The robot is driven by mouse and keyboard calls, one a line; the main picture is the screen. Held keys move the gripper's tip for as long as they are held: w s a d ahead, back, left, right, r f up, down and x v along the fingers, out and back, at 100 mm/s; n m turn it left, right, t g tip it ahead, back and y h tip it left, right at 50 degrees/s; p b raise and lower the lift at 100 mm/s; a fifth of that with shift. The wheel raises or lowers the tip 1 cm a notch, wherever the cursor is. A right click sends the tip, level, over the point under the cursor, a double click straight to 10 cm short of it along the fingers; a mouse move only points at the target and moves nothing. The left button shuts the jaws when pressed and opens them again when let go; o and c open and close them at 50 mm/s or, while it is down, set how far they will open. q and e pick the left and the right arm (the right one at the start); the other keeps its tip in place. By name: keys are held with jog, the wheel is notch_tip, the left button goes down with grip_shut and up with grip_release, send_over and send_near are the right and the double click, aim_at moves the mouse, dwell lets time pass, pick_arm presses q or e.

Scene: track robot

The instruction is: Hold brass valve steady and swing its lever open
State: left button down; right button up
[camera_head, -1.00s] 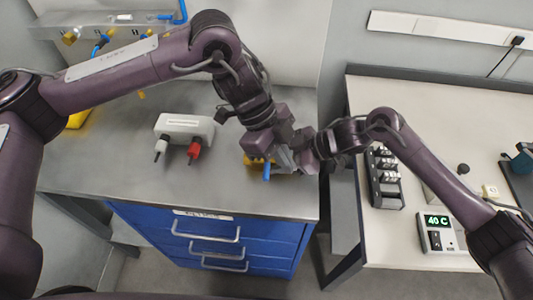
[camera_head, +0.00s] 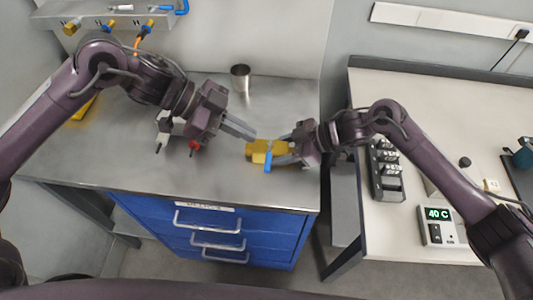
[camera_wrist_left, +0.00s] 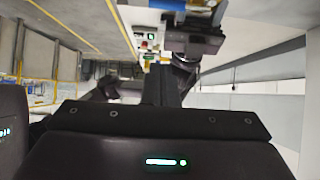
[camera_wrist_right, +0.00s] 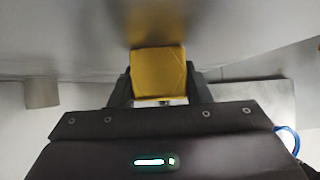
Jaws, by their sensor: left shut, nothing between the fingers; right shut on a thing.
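The brass valve (camera_head: 255,150) lies over the steel bench top near its front right edge. Its blue lever (camera_head: 268,161) points toward the front, crosswise to the body. My right gripper (camera_head: 284,156) is shut on the valve body from the right. In the right wrist view the yellow brass body (camera_wrist_right: 158,75) sits between the two fingers; the lever is not visible there. My left gripper (camera_head: 253,135) is shut and empty, its fingertips just behind and left of the valve, apparently apart from the lever. I cannot tell their exact height above the bench.
A metal cup (camera_head: 240,78) stands at the back of the bench. A white fixture with a red connector (camera_head: 194,146) is partly hidden beneath my left arm. A side table (camera_head: 440,110) at the right holds a black rack (camera_head: 387,185) and a 40 C display unit (camera_head: 437,226).

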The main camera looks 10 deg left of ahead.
aim_at(266, 162)
pick_arm(q)
jog(key=shift+d+f, duration=0.1)
jog(key=d+f, duration=0.1)
jog(key=f, duration=0.1)
jog(key=d+f, duration=0.2)
jog(key=f, duration=0.1)
jog(key=d+f, duration=0.2)
jog(key=shift+d+f, duration=0.2)
jog(key=shift+f, duration=0.1)
jog(key=shift+a+f, duration=0.3)
jog(key=shift+a, duration=0.2)
